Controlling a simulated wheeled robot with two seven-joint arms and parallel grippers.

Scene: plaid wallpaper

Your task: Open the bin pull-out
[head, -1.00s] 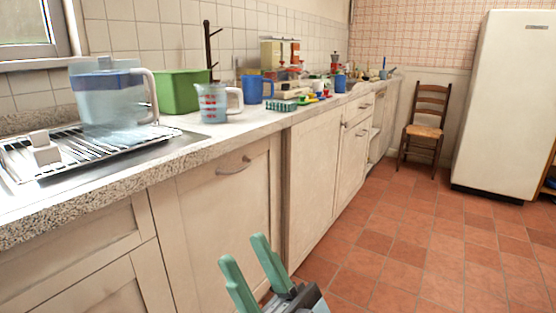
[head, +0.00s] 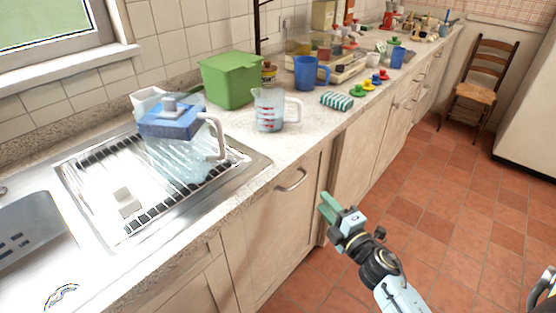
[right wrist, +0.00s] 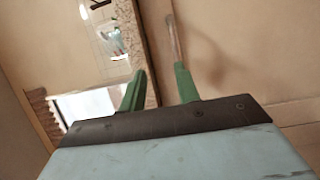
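The bin pull-out (head: 278,238) looks like the pale wooden front under the counter, and it is closed. Its curved metal handle (head: 291,181) is near its top. My right gripper (head: 331,205) is to the right of the handle in the head view, with green fingers pointing up and left. In the right wrist view, the fingers of the right gripper (right wrist: 157,78) are apart and empty. The handle (right wrist: 173,38) shows there as an upright bar just beyond the right-hand finger, not clearly between the two. I cannot tell whether they touch. My left gripper is not in view.
The granite counter edge (head: 215,195) overhangs the front. A sink drainer (head: 225,180) holds a water-filter jug (head: 180,140). A measuring jug (head: 268,112), green bin (head: 230,78) and blue jug (head: 306,74) stand behind. The tiled floor (head: 440,215) is open to the right.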

